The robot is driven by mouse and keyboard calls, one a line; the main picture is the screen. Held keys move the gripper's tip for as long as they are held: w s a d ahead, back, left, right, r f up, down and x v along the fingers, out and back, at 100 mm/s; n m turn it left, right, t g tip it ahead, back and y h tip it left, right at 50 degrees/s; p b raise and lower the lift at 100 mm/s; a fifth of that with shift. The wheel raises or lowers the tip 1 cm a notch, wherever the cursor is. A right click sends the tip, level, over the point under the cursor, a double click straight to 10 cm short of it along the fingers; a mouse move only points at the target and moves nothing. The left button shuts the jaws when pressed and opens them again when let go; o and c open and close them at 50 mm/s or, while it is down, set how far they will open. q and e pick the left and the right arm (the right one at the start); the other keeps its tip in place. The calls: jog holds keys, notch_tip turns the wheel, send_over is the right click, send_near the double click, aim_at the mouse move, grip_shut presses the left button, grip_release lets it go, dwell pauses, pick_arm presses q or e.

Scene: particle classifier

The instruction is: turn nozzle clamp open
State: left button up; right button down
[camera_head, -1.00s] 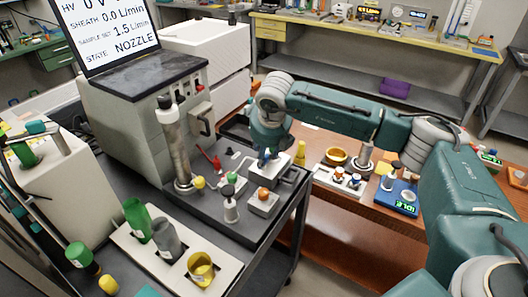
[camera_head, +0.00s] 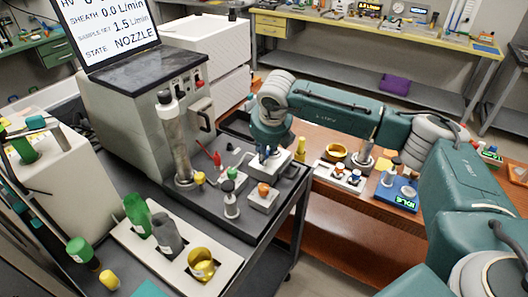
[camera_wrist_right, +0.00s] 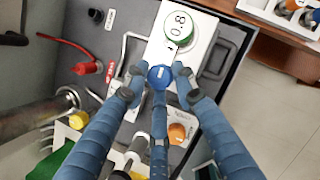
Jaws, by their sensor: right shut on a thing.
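My right gripper (camera_wrist_right: 158,80) points down at the small white block (camera_head: 275,163) on the dark cart top. In the right wrist view its fingers are closed in around a round blue knob (camera_wrist_right: 161,76) at the edge of the white block (camera_wrist_right: 190,30). The knob sits between the fingertips, which I take as shut on it. In the head view the gripper (camera_head: 268,152) and arm hide most of the knob. I cannot tell how far the knob is turned. The screen (camera_head: 108,27) reads STATE NOZZLE. My left gripper is out of view.
A metal column (camera_head: 177,140) and the instrument box (camera_head: 140,95) stand left of the gripper. An orange-topped block (camera_head: 263,196) and a black-topped metal post (camera_head: 230,200) stand in front. A tray (camera_head: 183,250) holds bottles and a yellow cup. A wooden bench (camera_head: 345,215) lies right.

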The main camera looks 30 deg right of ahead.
jog(key=shift+w+d+r+n+b, duration=0.1)
jog(key=shift+w+d+n+b, duration=0.15)
jog(key=shift+n+b, duration=0.3)
jog(key=shift+d+n+y+b, duration=0.1)
jog(key=shift+n+y+b, duration=0.6)
jog(key=shift+n+b, duration=0.35)
jog(key=n, duration=0.1)
jog(key=n+y, duration=0.1)
jog(key=n, duration=0.2)
jog(key=shift+d+r+b, duration=0.1)
jog(key=shift+r+b, duration=0.15)
jog(key=shift+b, duration=0.1)
jog(key=n+y, duration=0.1)
jog(key=n, duration=0.1)
jog(key=shift+w+r+n+g, duration=0.1)
jog(key=shift+n+g, duration=0.2)
jog(key=n+y, duration=0.1)
jog(key=n, duration=0.1)
jog(key=shift+d+n+g, duration=0.1)
jog(key=shift+n+g, duration=0.3)
jog(key=n, duration=0.2)
jog(key=n+g+y+p, duration=0.1)
jog(key=n, duration=0.1)
jog(key=shift+w+n+g, duration=0.15)
jog(key=shift+n+g, duration=0.15)
jog(key=c, duration=1.5)
grip_release()
jog(key=shift+o, duration=0.2)
jog(key=shift+f, duration=0.2)
